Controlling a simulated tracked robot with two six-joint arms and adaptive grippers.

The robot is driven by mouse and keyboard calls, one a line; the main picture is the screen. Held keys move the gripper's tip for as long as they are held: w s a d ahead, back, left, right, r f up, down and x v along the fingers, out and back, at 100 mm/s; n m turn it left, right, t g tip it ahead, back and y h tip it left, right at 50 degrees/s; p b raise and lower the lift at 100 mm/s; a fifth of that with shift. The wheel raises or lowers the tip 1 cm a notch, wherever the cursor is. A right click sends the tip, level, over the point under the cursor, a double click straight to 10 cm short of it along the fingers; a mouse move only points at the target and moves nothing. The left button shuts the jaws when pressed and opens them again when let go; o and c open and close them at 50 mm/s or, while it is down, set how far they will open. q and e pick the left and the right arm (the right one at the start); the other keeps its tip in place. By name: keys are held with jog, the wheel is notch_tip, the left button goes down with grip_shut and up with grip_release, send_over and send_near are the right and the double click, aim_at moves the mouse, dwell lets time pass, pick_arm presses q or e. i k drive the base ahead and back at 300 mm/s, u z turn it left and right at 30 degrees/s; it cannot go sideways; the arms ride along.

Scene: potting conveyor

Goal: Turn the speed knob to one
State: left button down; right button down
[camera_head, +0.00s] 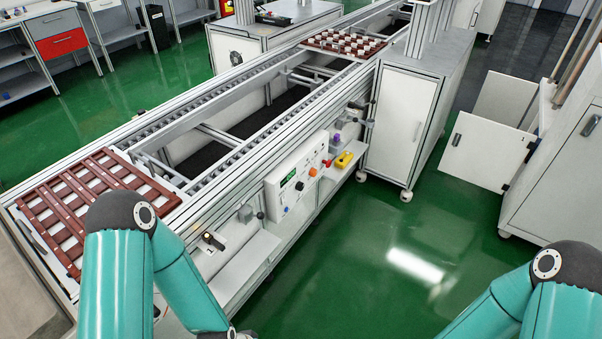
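A white control panel (279,202) is fixed on the side of the conveyor, near the middle of the head view. It carries a small green display (287,181), a small black knob (299,186), an orange knob or button (313,172) and a red one (327,163). The lettering and the pointer position are too small to read, so I cannot tell which is the speed knob or where it points. My teal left arm comes in at the lower left and my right arm at the lower right. Both grippers are outside the picture.
The conveyor (232,90) runs diagonally, with a brown tray (40,225) at its near end and another (312,42) farther up. A shelf below the panel holds a yellow item (344,160). White cabinets stand at right. The green floor (400,240) before the panel is clear.

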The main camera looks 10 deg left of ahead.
aim_at(314, 172)
jog(key=i, duration=1.05)
jog(key=u, duration=1.6)
jog(key=k, duration=1.2)
jog(key=z, duration=0.1)
jog(key=i, duration=1)
jog(key=z, duration=0.05)
